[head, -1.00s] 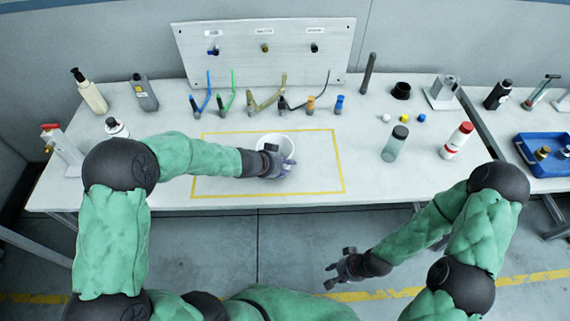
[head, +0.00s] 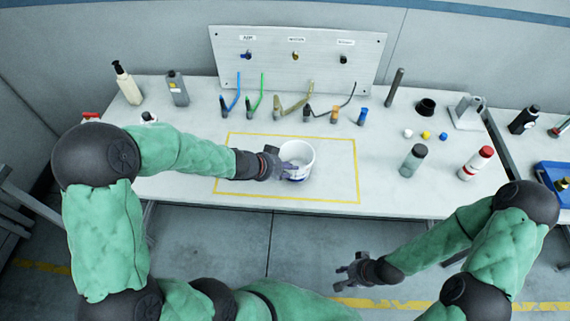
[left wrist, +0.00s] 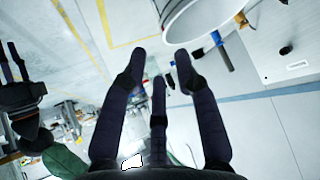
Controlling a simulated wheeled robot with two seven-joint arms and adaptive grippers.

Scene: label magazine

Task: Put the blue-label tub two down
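The tub (head: 297,153) is a white, open-topped round tub standing upright within the yellow outline on the bench. A blue band shows low on its side in the head view. My left gripper (head: 283,172) is at the tub's left and front side, one finger overlapping the tub's outline. In the left wrist view my left gripper (left wrist: 161,66) has its fingers spread with nothing between them. The tub's rim and wall (left wrist: 192,18) show beyond the fingertips, cut off by the top edge. My right gripper (head: 347,270) is in front of the bench, fingers apart and empty.
The yellow outline (head: 358,180) has free room right of the tub. Coloured tools (head: 277,108) stand behind it, before a labelled panel (head: 325,60). A grey-green bottle (head: 413,160) and a white, red-capped bottle (head: 475,164) stand to the right.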

